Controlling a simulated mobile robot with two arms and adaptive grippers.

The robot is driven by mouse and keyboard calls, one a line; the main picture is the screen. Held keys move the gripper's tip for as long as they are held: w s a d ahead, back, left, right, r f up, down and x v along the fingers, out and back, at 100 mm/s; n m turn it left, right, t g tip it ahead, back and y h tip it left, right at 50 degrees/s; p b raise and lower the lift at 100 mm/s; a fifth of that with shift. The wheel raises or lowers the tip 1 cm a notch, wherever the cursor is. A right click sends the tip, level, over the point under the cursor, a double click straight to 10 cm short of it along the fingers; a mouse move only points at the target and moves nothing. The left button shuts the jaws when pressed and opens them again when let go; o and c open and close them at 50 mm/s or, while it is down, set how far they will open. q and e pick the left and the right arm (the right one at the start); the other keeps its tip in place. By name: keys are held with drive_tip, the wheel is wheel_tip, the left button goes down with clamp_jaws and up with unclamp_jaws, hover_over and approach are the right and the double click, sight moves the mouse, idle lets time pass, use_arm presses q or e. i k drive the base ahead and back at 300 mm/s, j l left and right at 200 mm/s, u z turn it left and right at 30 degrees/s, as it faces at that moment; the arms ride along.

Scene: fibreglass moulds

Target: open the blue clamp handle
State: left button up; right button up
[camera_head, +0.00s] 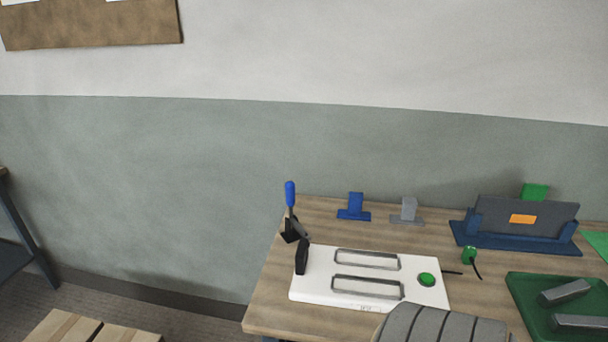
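The blue clamp handle (290,194) stands nearly upright at the back left corner of the wooden table. It rises from a dark clamp body (295,230). A black upright piece (302,257) stands at the left end of a white fixture (320,281) just in front of the clamp. I cannot tell whether it touches the clamp. Neither my left nor my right gripper is in view.
The wooden table (268,313) also holds a green button (426,279), a blue stand (355,207), a grey stand (408,211), a blue cradle with a dark panel (492,216) and a green tray (534,325) with grey bars. Left of the table is open floor, with a slatted wooden pallet (60,333).

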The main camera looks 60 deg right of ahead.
sight(290, 185)
drive_tip(key=i+z, duration=0.15)
drive_tip(key=z, duration=0.25)
drive_tip(key=i+z, duration=0.15)
drive_tip(key=z, duration=0.25)
drive_tip(key=i+j+z, duration=0.15)
drive_tip(key=z, duration=0.25)
drive_tip(key=i+j+z, duration=0.1)
drive_tip(key=z, duration=0.3)
